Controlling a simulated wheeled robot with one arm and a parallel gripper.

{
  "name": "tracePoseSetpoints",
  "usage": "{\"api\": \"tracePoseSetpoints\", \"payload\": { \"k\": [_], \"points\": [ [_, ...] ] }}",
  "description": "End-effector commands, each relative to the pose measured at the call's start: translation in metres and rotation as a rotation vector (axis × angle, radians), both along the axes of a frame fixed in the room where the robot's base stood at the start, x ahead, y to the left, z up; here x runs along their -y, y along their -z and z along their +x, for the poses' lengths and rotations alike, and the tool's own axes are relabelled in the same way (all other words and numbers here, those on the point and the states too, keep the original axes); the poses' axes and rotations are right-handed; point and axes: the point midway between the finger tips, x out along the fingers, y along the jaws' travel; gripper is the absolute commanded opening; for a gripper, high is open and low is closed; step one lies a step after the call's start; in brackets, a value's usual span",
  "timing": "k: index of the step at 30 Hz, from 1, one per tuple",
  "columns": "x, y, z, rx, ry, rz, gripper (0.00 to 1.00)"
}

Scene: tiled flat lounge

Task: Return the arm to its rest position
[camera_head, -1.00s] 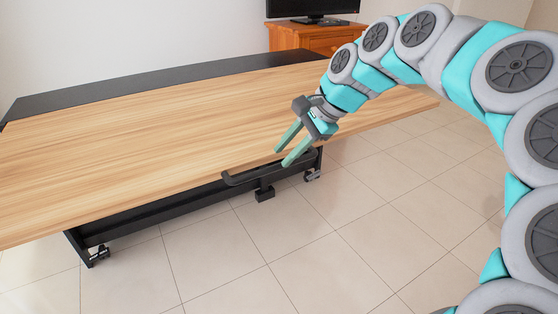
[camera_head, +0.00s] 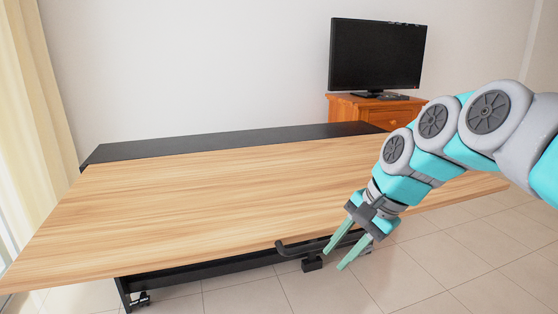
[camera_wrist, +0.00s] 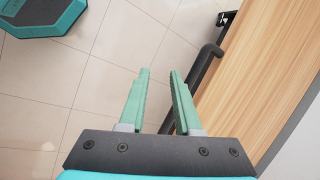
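My gripper (camera_head: 348,250) is at the end of my grey and turquoise arm, at the right of the head view. It hangs just off the near edge of the wooden table (camera_head: 200,205), pointing down and to the left. In the wrist view its two green fingers (camera_wrist: 158,75) stand apart with nothing between them, over the tiled floor. The table's edge (camera_wrist: 262,70) lies to the right of the fingers there.
A black bar (camera_head: 310,247) runs under the table's near edge, close to my gripper. A monitor (camera_head: 376,55) stands on an orange wooden cabinet (camera_head: 345,107) behind. The tabletop is bare. Tiled floor (camera_head: 440,265) is open at the right. A curtain (camera_head: 35,100) hangs at left.

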Motion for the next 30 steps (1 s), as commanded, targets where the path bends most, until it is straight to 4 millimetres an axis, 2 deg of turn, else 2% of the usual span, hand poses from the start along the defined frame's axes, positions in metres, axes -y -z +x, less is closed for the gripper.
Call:
{"api": "tracePoseSetpoints", "payload": {
  "k": [1,6,12,15,18,21,30],
  "points": [
    [-0.009,0.012,-0.023,0.005,-0.091,-0.056,0.32],
    [-0.019,0.061,-0.094,-0.008,-0.390,-0.218,0.32],
    [-0.004,0.118,-0.176,-0.076,-0.678,-0.345,0.32],
    [0.007,0.137,-0.206,-0.107,-0.774,-0.376,0.32],
    [0.015,0.150,-0.227,-0.131,-0.836,-0.390,0.32],
    [0.019,0.156,-0.237,-0.142,-0.868,-0.396,0.32],
    [0.020,0.157,-0.239,-0.143,-0.876,-0.396,0.32]
  ]
}}
